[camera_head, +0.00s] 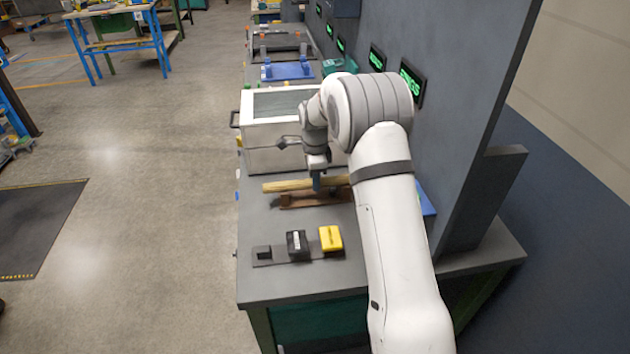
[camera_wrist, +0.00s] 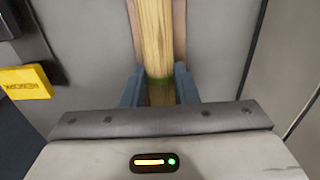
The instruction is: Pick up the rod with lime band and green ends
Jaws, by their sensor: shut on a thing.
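A pale wooden rod (camera_head: 288,185) lies roughly level across the grey bench in the head view, over a brown wooden rest (camera_head: 305,201). My gripper (camera_head: 318,181) comes down on it from above and is shut on it. In the wrist view the rod (camera_wrist: 153,35) runs up the picture between the two blue fingers of my gripper (camera_wrist: 159,88). A green band shows around the rod at the fingers. The rod's end colours cannot be made out. Whether the rod still touches the rest is not clear.
A strip with a black block (camera_head: 297,244) and a yellow block (camera_head: 331,238) lies in front of the rod. A white box (camera_head: 262,150) with a dark top stands just behind. A dark upright panel (camera_head: 450,120) borders the bench on the right.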

